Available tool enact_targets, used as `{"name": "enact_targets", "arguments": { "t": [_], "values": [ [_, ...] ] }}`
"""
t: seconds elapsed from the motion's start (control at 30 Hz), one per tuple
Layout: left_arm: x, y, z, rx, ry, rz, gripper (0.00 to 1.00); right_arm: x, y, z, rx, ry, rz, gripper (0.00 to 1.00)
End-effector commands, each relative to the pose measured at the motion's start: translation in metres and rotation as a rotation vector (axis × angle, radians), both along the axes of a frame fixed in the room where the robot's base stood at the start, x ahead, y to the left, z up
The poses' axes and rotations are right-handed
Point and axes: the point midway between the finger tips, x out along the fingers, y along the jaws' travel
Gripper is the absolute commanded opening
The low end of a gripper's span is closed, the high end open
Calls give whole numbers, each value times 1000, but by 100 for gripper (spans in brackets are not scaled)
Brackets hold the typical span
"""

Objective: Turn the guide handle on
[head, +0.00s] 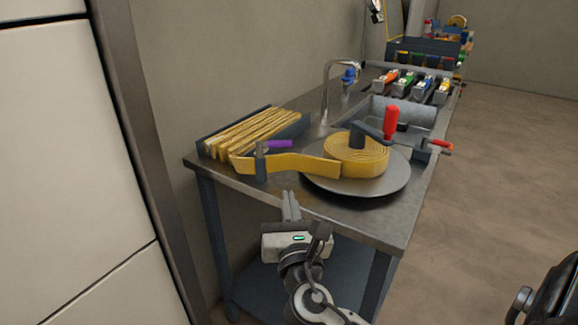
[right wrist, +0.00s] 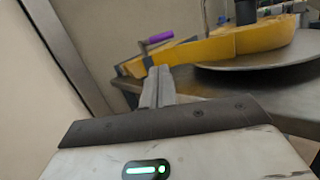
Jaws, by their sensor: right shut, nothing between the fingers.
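A purple handle (head: 280,144) sticks out to the right from a small dark guide post (head: 261,161) near the table's left front edge. A flat yellow hose (head: 295,163) runs by the post to a coil (head: 356,158) on a round metal plate (head: 360,188). My right gripper (head: 289,196) is shut and empty, in front of the table's front edge and apart from the handle. It also shows in the right wrist view (right wrist: 160,72). My left gripper is out of view.
A tray of folded yellow hose (head: 250,130) lies behind the post. A faucet (head: 326,90) and sink are farther back. A wall closes the left side.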

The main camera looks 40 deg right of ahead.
Motion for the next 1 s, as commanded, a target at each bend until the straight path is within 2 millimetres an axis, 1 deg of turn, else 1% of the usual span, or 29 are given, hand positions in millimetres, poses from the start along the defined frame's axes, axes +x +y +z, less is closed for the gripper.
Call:
{"name": "enact_targets", "arguments": {
  "t": [0.07, 0.13, 0.27, 0.37, 0.6, 0.7, 0.83, 1.0],
  "values": [
    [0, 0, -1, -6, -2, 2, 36, -3, 4, 0, -51, 21, -39, 0],
    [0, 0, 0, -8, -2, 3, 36, -3, 4, 2, -71, 31, -56, 0],
    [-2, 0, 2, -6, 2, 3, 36, 7, -2, 6, -78, 32, -62, 0],
    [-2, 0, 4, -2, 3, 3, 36, 22, -11, 10, -77, 31, -63, 0],
    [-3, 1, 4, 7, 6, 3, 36, 67, -36, 20, -75, 32, -62, 0],
    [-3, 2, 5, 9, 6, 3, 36, 83, -46, 23, -74, 31, -62, 0],
    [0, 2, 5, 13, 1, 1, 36, 100, -55, 27, -73, 32, -62, 0],
    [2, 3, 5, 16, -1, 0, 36, 112, -62, 28, -73, 34, -60, 0]
  ]
}}
